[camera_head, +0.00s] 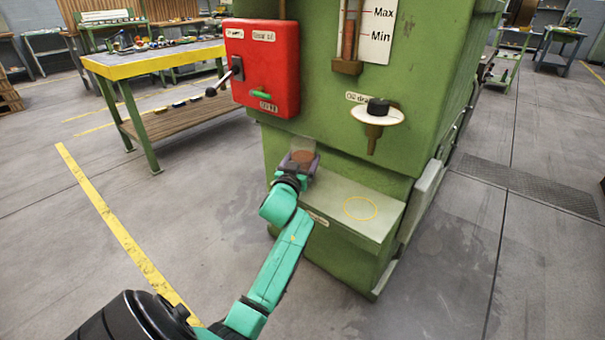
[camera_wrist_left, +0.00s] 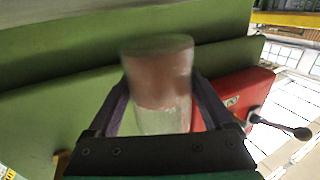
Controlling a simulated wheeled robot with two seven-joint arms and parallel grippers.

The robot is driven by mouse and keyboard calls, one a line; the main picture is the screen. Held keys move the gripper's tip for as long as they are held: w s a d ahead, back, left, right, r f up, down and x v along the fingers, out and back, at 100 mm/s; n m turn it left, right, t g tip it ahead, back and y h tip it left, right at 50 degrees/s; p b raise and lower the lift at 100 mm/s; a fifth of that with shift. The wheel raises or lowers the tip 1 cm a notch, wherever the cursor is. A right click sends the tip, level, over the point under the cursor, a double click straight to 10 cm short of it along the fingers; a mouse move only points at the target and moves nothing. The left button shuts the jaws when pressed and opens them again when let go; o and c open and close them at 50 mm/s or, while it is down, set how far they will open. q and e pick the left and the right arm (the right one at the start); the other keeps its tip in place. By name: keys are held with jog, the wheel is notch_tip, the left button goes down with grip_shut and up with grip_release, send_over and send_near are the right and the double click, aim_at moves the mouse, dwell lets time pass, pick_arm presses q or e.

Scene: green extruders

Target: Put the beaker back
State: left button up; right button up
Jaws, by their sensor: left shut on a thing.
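My left gripper (camera_head: 298,163) is shut on a clear beaker (camera_head: 304,146) with reddish-brown liquid in it, just in front of the green machine's face. In the left wrist view the beaker (camera_wrist_left: 158,85) stands between the two dark fingers of the left gripper (camera_wrist_left: 160,100). The machine's low ledge (camera_head: 335,192) lies below and to the right of the beaker. A yellow ring (camera_head: 360,208) is marked on the ledge's right part, with nothing on it. The beaker's lower part is hidden by the gripper in the head view. My right gripper is not in view.
The green machine (camera_head: 330,95) carries a red box (camera_head: 262,68) with a lever, a level gauge (camera_head: 349,35) and an oil drain tap (camera_head: 377,113) overhanging the ledge. A yellow-edged workbench (camera_head: 150,62) stands at the left. Open floor lies left of the machine.

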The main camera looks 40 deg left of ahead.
aim_at(303, 167)
pick_arm(q)
notch_tip(303, 167, down, 3)
jog(key=shift+r+b, duration=0.1)
jog(key=shift+b, duration=0.35)
jog(key=shift+f, duration=0.2)
jog(key=o, duration=1.6)
jog(key=shift+c, duration=0.2)
jog(key=shift+r, duration=0.25)
jog(key=shift+s+d+f, duration=0.1)
jog(key=shift+s+d, duration=0.05)
jog(key=shift+s, duration=0.15)
jog(key=p+v, duration=0.2)
jog(key=v, duration=0.9)
jog(key=shift+s, duration=0.25)
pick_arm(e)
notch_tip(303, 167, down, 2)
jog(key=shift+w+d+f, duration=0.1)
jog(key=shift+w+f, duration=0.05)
